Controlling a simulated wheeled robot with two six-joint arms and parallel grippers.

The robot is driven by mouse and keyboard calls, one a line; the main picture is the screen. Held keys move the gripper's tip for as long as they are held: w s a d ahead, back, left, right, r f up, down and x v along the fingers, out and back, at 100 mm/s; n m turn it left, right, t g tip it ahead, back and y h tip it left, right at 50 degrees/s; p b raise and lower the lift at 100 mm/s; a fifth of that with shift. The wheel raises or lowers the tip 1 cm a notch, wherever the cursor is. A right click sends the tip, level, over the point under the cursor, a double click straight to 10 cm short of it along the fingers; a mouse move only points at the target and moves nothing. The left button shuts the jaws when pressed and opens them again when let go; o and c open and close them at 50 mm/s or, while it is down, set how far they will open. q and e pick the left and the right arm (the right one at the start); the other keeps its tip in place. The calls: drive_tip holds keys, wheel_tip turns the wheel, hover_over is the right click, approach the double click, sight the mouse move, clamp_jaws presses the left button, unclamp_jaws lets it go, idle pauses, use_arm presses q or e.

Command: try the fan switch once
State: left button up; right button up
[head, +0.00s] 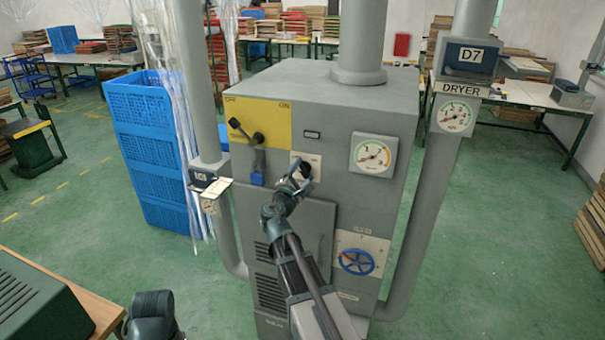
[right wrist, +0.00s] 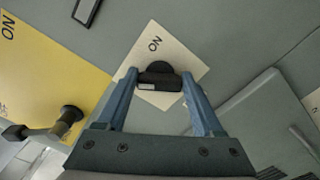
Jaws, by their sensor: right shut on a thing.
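The fan switch is a small black knob (right wrist: 160,72) on a cream plate (right wrist: 183,55) marked ON, on the front of the grey dryer cabinet (head: 345,115). In the head view the plate is partly hidden behind my gripper. My right gripper (head: 300,182) is at the knob. In the right wrist view its two blue fingers (right wrist: 159,80) are shut on the knob, one on each side. The switch's exact setting is hard to tell. My left gripper is not in view; only a dark part of my left arm shows at the bottom left.
Left of the switch is a yellow OFF/ON panel (head: 273,112) with a lever (head: 259,150). A gauge (head: 374,155) is to the right, and a blue handwheel (head: 356,262) is below it. Grey pipes flank the cabinet. Blue crates (head: 150,130) stand at the left. Green floor is open at the right.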

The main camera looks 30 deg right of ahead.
drive_tip(key=m, duration=0.4)
drive_tip(key=shift+f+m, duration=0.15)
drive_tip(key=shift+m, duration=0.15)
drive_tip(key=m, duration=0.3)
drive_tip(key=shift+f+m, duration=0.1)
drive_tip(key=shift+m, duration=0.3)
drive_tip(key=m, duration=0.3)
drive_tip(key=shift+f+b, duration=0.1)
drive_tip(key=shift+b, duration=0.2)
drive_tip(key=shift+a+m, duration=0.1)
drive_tip(key=shift+m, duration=1.9)
drive_tip(key=shift+f, duration=0.1)
drive_tip(key=o, duration=1.4)
